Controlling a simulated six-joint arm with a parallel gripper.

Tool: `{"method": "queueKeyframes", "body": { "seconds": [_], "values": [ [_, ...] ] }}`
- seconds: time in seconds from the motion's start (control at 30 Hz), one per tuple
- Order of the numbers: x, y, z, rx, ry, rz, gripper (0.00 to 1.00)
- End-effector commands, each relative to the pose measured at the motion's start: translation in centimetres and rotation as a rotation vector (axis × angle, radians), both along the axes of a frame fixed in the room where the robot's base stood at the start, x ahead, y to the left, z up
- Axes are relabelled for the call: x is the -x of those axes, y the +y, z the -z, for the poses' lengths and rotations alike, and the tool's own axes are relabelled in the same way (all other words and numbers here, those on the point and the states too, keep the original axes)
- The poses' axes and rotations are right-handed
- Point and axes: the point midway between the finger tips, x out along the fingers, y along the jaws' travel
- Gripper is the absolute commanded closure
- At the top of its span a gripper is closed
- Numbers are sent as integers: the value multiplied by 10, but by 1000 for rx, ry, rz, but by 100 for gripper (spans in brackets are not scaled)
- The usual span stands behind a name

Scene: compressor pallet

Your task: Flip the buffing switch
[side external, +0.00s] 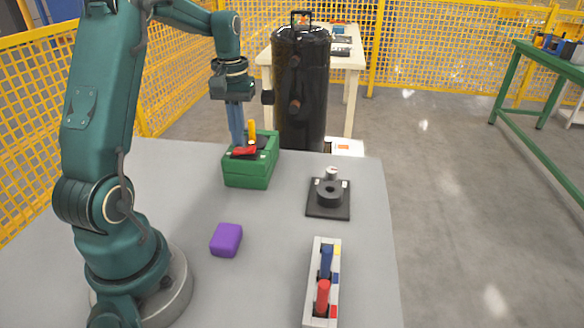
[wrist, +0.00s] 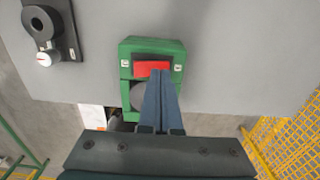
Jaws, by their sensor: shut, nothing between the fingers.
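The buffing unit is a green box (side external: 262,172) near the table's far edge; it also shows in the wrist view (wrist: 135,46). Its red switch (side external: 243,151) is on top, and the switch also shows in the wrist view (wrist: 145,68) between two small light labels. A grey round part (wrist: 142,97) sits beside the switch, partly hidden by my fingers. My gripper (side external: 238,142) is shut and empty, pointing down. Its fingertips (wrist: 160,73) are at the edge of the red switch and cover part of it. I cannot tell whether they touch it.
A yellow upright part (side external: 252,132) stands at the box behind my fingers. A black base with a ring and gauge (side external: 329,198) is to the right. A purple block (side external: 226,240) and a tray with blue and red pegs (side external: 312,290) are nearer. A black tank (side external: 312,85) stands beyond the table.

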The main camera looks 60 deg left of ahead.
Motion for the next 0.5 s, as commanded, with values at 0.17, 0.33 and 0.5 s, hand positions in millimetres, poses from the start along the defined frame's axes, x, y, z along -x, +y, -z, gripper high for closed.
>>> {"method": "queueKeyframes", "body": {
  "seconds": [0.17, 0.33, 0.5],
  "values": [
    [0, 0, -15, -3, -3, 0, 100],
    [-1, 1, -28, -3, -3, 0, 100],
    [0, 0, -41, -3, -3, 0, 100]
  ]
}}
